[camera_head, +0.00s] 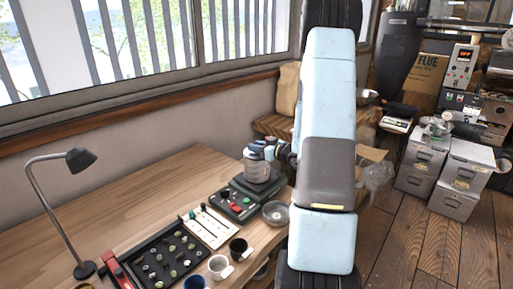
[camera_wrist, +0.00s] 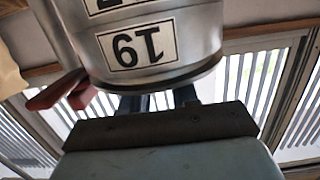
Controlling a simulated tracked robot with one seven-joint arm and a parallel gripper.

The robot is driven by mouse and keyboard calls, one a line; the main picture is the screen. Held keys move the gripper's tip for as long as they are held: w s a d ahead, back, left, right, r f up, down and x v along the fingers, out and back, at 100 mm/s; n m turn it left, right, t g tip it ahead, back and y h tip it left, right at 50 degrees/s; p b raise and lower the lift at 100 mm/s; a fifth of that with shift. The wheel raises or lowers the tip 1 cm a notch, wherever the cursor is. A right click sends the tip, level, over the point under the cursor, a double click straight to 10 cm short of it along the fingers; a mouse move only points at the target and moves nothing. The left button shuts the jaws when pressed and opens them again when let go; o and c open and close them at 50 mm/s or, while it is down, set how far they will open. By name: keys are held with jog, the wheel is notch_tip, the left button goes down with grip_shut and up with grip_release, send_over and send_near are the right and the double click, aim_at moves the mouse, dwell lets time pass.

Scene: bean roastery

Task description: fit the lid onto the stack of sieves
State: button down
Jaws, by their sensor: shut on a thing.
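The stack of sieves (camera_head: 257,172) is a silver cylinder standing on a dark base unit (camera_head: 231,199) on the wooden bench. In the wrist view, which is upside down, the stack (camera_wrist: 195,35) fills the top middle, with white number labels, one reading 19. My gripper (camera_head: 271,150) is at the top of the stack, partly hidden by my arm. Its dark fingers (camera_wrist: 158,102) are shut at the rim, on what looks like the lid (camera_wrist: 190,79). The lid's edge lies close against the stack; I cannot tell whether it is fully seated.
A round metal dish (camera_head: 275,213) lies beside the base. Red handles (camera_wrist: 65,92) show beside the stack.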

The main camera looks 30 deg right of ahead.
jog(key=shift+f, duration=0.35)
jog(key=c, duration=1.1)
grip_release()
jog(key=shift+s, duration=0.15)
jog(key=shift+v, duration=5.35)
